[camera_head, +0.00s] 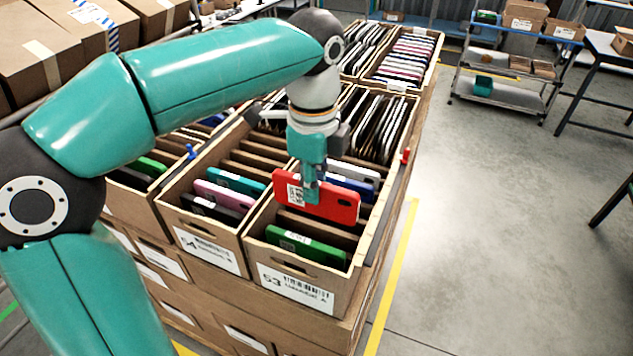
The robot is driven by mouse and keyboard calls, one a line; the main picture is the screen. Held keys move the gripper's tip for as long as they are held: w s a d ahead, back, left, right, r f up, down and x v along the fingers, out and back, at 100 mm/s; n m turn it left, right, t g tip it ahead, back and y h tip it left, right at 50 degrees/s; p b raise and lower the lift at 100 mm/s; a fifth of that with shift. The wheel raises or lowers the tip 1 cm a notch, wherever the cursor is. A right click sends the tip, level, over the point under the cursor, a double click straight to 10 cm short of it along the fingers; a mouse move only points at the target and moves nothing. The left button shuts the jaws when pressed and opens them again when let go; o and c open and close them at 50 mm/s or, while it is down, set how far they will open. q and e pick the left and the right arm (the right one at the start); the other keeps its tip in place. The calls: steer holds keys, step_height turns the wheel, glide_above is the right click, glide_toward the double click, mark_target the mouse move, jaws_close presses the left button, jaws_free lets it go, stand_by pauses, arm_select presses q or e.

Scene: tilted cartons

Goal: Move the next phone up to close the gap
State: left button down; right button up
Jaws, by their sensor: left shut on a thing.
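My left gripper (312,184) points down over the front right carton (262,238) and is shut on the top edge of a red phone (335,203). The red phone has a white label and stands upright, its upper part above the carton's dividers; its lower edge is hidden. A green phone (305,246) stands in the front slot of the same carton. Empty slots with brown dividers (318,230) lie between the green and the red phone. Behind the red phone stand a blue phone (350,187) and a white one (354,171). My right gripper is out of view.
The carton to the left (172,212) holds teal, pink and black phones, with bare dividers behind them. More full cartons (405,57) stand further back. A red clip (405,156) sits on the right rim. The floor to the right is clear up to a cart (510,92).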

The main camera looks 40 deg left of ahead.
mark_target(315, 212)
arm_select(q)
steer(key=shift+f+b, duration=2.55)
steer(key=shift+f, duration=0.25)
steer(key=shift+f+b, duration=1.35)
steer(key=shift+f, duration=0.6)
steer(key=shift+f, duration=0.25)
steer(key=c, duration=1.1)
jaws_free()
step_height(315, 212, up, 12)
steer(key=shift+f, duration=0.1)
